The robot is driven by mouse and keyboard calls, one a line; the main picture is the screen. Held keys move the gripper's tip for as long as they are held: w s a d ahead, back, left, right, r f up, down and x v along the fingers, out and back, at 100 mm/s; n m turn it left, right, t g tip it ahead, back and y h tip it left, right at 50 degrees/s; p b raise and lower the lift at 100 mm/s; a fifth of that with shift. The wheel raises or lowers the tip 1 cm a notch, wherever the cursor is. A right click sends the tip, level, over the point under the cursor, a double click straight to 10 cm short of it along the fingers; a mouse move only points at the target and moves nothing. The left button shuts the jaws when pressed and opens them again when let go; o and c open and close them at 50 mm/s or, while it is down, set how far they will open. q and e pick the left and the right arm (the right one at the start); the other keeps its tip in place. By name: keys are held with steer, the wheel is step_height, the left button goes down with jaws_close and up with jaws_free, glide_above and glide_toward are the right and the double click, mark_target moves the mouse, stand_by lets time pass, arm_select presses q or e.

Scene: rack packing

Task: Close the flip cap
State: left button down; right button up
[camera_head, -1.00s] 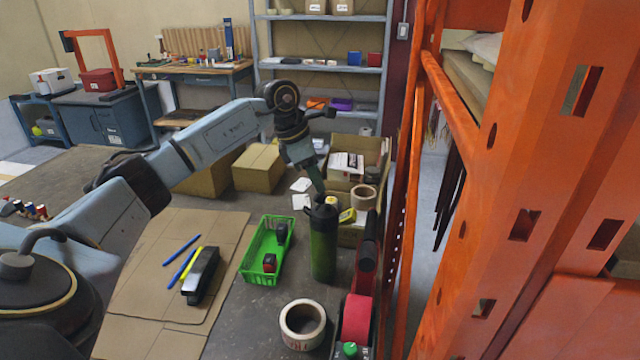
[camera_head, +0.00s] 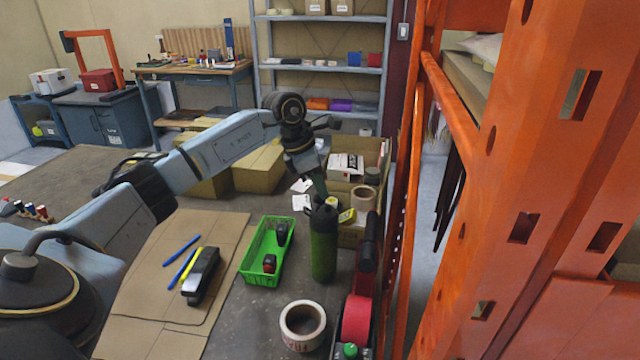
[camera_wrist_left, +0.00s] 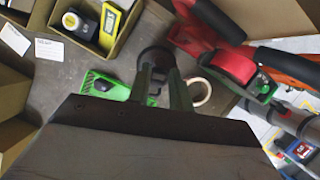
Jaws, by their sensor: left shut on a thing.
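A green bottle (camera_head: 323,256) stands upright on the dark table, right of the green basket. Its dark flip cap (camera_head: 323,214) is on top, and it shows as a dark round shape in the left wrist view (camera_wrist_left: 156,56). My left gripper (camera_head: 321,197) reaches down from above and behind to the cap. In the left wrist view its two fingers (camera_wrist_left: 160,78) are close together at the cap, shut on part of it. The fingers and arm partly hide the cap, so its exact lid angle cannot be told. My right gripper is not in view.
A green basket (camera_head: 246,264) with small items stands left of the bottle. A tape roll (camera_head: 303,343) lies in front, and a red tape dispenser (camera_head: 356,318) stands to the right. An open carton (camera_head: 376,152) is behind. The orange rack upright (camera_head: 545,150) rises at right.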

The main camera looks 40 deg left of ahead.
arm_select(q)
steer(key=shift+w+d+r+g+p, duration=0.2)
steer(key=shift+g+p, duration=0.1)
steer(key=shift+p, duration=0.35)
steer(key=w+g+y+p, duration=0.1)
steer(key=p, duration=0.2)
steer(key=shift+d, duration=0.4)
steer(key=shift+w+d+f+g+y, duration=0.15)
steer(key=shift+f+g+y, duration=0.05)
steer(key=shift+g+y, duration=0.25)
steer(key=shift+w+d+f+g+y+p, duration=0.2)
steer(key=shift+w+f+g+y+p, duration=0.1)
steer(key=shift+g+y+p, duration=0.2)
steer(key=shift+w+d+f+g+y+b, duration=0.2)
steer(key=shift+f+g+y, duration=0.1)
steer(key=shift+g+y, duration=0.15)
steer(key=shift+w+d+f+g+y+b, duration=0.1)
steer(key=shift+d+f+g+y+b, duration=0.05)
steer(key=shift+f+g+y, duration=0.2)
